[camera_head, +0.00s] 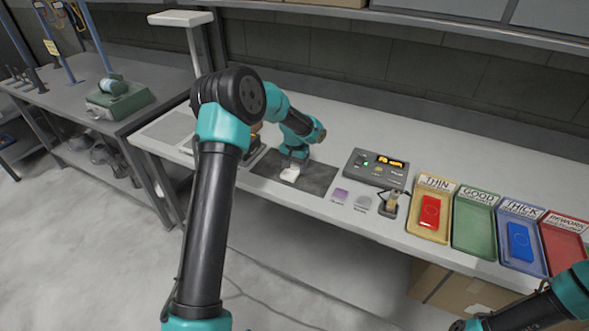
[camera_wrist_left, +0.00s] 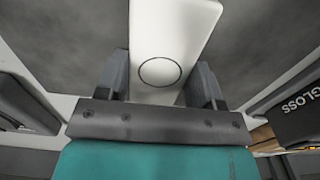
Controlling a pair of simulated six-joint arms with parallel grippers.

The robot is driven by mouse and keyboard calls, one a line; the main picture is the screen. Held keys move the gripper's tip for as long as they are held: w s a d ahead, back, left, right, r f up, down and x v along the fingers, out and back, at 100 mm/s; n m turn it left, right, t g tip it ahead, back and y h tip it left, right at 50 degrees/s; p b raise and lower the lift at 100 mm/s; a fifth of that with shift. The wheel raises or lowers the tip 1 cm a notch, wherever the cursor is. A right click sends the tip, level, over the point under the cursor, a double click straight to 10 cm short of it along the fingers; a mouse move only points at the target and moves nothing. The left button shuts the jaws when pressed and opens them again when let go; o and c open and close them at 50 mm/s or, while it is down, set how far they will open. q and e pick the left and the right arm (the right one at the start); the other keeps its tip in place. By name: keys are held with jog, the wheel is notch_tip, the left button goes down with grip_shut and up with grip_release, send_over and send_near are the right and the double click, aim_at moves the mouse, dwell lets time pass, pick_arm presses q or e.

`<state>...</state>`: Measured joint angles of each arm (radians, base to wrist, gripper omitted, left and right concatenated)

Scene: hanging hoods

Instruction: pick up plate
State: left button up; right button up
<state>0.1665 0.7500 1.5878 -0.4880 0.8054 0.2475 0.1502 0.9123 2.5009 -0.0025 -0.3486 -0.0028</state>
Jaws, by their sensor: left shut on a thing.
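A small white plate (camera_head: 289,175) is at the dark grey mat (camera_head: 322,187) on the bench. My left gripper (camera_head: 292,163) is above it, pointing down and shut on it. In the left wrist view the white plate (camera_wrist_left: 178,25) has a thin ring marked on its face and lies between the two fingers of my left gripper (camera_wrist_left: 160,78). I cannot tell whether the plate touches the mat or is just above it. My right gripper is not in view.
A grey meter (camera_head: 377,168) with a lit display stands right of the mat. Beyond are labelled trays: a yellow THIN tray (camera_head: 424,232) with a red plate, a green GOOD tray (camera_head: 474,225), a blue THICK tray (camera_head: 520,253) with a blue plate, and a red REWORK tray (camera_head: 565,245).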

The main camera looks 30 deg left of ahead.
aim_at(295, 167)
pick_arm(q)
jog(key=shift+r, duration=0.1)
jog(key=shift+r, duration=1.45)
jog(key=shift+s+d+r, duration=0.1)
jog(key=shift+r, duration=0.2)
jog(key=s+d, duration=0.2)
jog(key=s, duration=0.2)
jog(key=s+d+r, duration=0.1)
jog(key=s+d, duration=0.2)
jog(key=s, duration=0.2)
jog(key=s+d, duration=0.3)
jog(key=s, duration=0.1)
jog(key=shift+s+d+r, duration=0.1)
jog(key=shift+s+r, duration=0.05)
jog(key=shift+s, duration=0.05)
jog(key=shift+w, duration=0.1)
jog(key=shift+w+a+r+n, duration=0.15)
jog(key=shift+w+a+n, duration=0.05)
jog(key=shift+w+n, duration=0.1)
jog(key=w+a+r+n, duration=0.6)
jog(key=w+r+n, duration=0.1)
jog(key=w+n, duration=0.2)
jog(key=shift+w, duration=0.2)
